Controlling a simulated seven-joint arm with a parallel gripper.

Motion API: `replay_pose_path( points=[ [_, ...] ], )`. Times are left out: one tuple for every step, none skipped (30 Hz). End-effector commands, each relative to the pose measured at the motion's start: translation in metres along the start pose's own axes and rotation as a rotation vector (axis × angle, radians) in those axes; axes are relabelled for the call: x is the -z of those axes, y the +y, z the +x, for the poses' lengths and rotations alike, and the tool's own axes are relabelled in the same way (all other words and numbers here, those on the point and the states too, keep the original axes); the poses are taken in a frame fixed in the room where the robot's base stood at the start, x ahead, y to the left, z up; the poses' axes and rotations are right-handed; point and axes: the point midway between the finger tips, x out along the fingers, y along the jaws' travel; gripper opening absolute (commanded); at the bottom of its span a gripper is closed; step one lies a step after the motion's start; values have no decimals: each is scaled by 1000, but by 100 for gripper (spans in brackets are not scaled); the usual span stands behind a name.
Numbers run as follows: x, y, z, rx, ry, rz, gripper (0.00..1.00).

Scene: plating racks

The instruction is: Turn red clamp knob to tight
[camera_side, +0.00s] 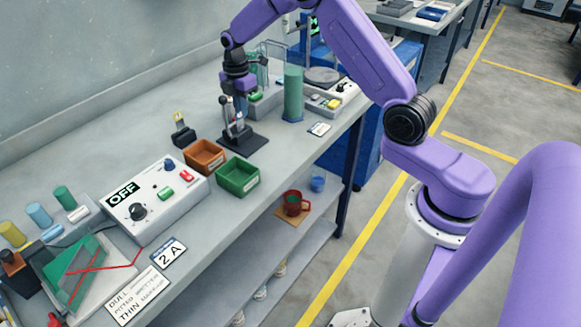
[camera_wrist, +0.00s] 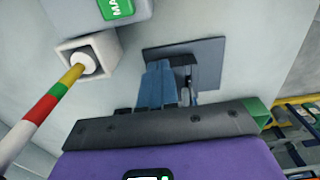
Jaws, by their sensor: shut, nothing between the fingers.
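My gripper (camera_side: 240,104) points down over the dark base plate (camera_side: 245,141) of a small stand with a thin metal post, at the middle of the bench. In the wrist view its blue fingers (camera_wrist: 163,85) are together and empty, with the dark plate (camera_wrist: 207,62) behind them. Whether the fingers touch the post, I cannot tell. A small red part (camera_side: 54,320) shows at the bottom left edge, beside a green panel (camera_side: 75,271) on a white base. It may be the red clamp knob; it is cut off by the frame, and its setting cannot be read.
A control box (camera_side: 152,213) reading OFF stands left of an orange bin (camera_side: 205,153) and a green bin (camera_side: 240,187). A green cylinder (camera_side: 293,90) stands right of my gripper. In the wrist view, a striped rod (camera_wrist: 40,120) meets a white block (camera_wrist: 104,45).

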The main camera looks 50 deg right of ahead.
Motion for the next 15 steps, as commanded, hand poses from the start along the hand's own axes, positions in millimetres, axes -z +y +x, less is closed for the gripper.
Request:
replay_pose_path(
  points=[
    [3,0,0,1,2,-3,0],
    [4,0,0,1,2,-3,0],
    [4,0,0,1,2,-4,0],
    [5,0,0,1,2,-4,0],
    [5,0,0,1,2,-4,0],
    [6,0,0,1,2,-4,0],
    [6,0,0,1,3,-5,0],
    [7,0,0,1,3,-5,0],
    [7,0,0,1,3,-5,0],
    [7,-1,0,2,3,-6,0],
    [8,-1,0,2,4,-6,0],
    [8,-1,0,2,4,-6,0],
    [8,-2,0,2,4,-7,0],
    [9,-2,0,3,4,-7,0],
    [9,-2,0,3,5,-7,0]
  ],
)
